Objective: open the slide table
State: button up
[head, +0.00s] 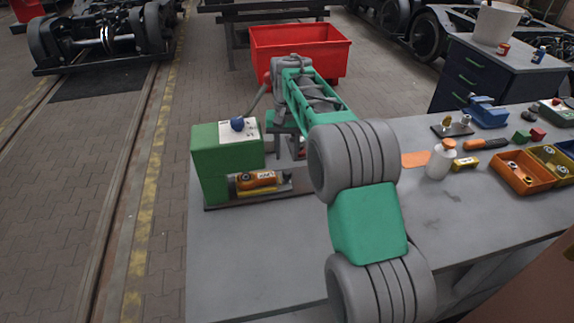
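The slide table is a green housing (208,160) on a dark base plate (226,203), at the left end of the grey workbench. A pale panel with a blue knob (238,124) is on its top. An orange part with a white label (258,179) lies in the open space under the top. The right side of the unit is partly hidden behind my arm. My gripper (290,143) is just right of the housing, largely covered by my arm's links. Its fingers are too hidden to tell whether they are open or touching anything.
The workbench (265,270) is clear in front of the slide table. On its right are a white bottle (440,160), an orange-handled tool (485,145), an orange bin (522,173) and a yellow bin (554,161). A red cart (300,48) stands behind. Rails run along the floor at left.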

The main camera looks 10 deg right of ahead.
aim_at(287, 171)
notch_tip(287, 171, down, 8)
jog(key=shift+r+p, duration=0.15)
jog(key=shift+p, duration=0.5)
grip_shut()
dwell(1.0)
